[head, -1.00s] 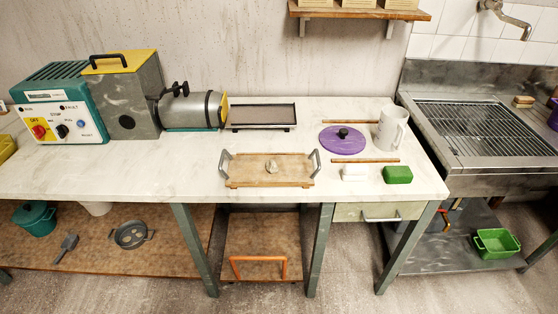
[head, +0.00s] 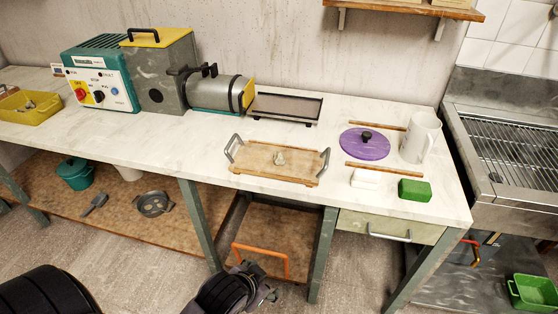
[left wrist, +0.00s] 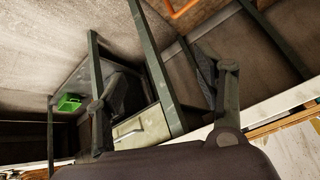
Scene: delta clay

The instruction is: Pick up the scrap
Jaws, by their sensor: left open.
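A small pale grey lump, which looks like the scrap (head: 280,157), lies on a wooden tray (head: 252,170) with two grey end handles on the worktop. My left gripper (head: 262,281) is at the bottom of the head view, in front of the bench and lower than its top, apart from the tray. In the left wrist view its two fingers (left wrist: 160,68) are spread with nothing between them. The scrap cannot be made out in that view. My right gripper is not in view.
The worktop's front edge (head: 150,163) lies between my left gripper and the tray. A yellow tray (head: 22,117) with greyish bits is far left.

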